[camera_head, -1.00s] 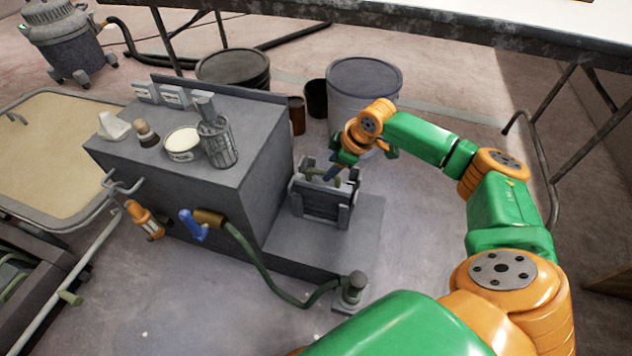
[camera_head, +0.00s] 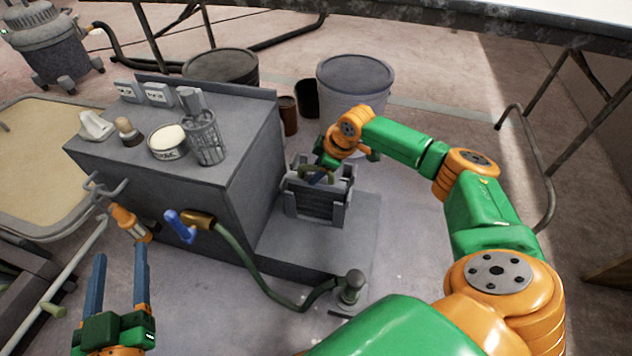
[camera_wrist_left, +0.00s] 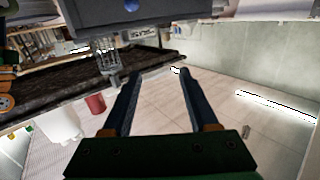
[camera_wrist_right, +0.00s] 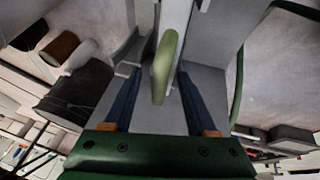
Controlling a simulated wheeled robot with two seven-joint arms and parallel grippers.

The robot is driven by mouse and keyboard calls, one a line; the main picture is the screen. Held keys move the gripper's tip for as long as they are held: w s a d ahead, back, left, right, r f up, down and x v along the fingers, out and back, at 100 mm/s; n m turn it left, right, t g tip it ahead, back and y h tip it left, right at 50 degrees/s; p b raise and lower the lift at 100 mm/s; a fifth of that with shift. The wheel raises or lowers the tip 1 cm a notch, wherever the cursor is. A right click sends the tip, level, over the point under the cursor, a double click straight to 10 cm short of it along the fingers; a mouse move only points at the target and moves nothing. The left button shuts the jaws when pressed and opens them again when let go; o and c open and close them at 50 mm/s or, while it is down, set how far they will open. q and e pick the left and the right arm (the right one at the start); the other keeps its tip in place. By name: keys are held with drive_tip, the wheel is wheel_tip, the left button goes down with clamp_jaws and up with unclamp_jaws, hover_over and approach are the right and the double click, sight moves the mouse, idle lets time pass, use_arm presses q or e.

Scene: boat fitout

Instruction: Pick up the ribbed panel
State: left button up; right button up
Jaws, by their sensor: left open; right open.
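The grey ribbed panel (camera_head: 314,206) stands upright in a grey holder on the low step of the grey cabinet, in the head view. An olive handle (camera_wrist_right: 161,75) on its top shows in the right wrist view. My right gripper (camera_head: 320,175) is over the panel from above. Its open fingers (camera_wrist_right: 160,90) lie on either side of the handle and are not closed on it. Part of the panel's top is hidden by the gripper. My left gripper (camera_head: 119,252) is open and empty at the lower left, well away from the panel.
The cabinet (camera_head: 160,185) stands left of the panel, with a wire cup (camera_head: 204,140) and a tin (camera_head: 168,145) on top. A green hose (camera_head: 255,265) loops in front to a post (camera_head: 350,290). Drums (camera_head: 355,85) stand behind. Floor to the right is clear.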

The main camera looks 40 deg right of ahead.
drive_tip(key=shift+f, duration=0.15)
clamp_jaws()
idle(1.4)
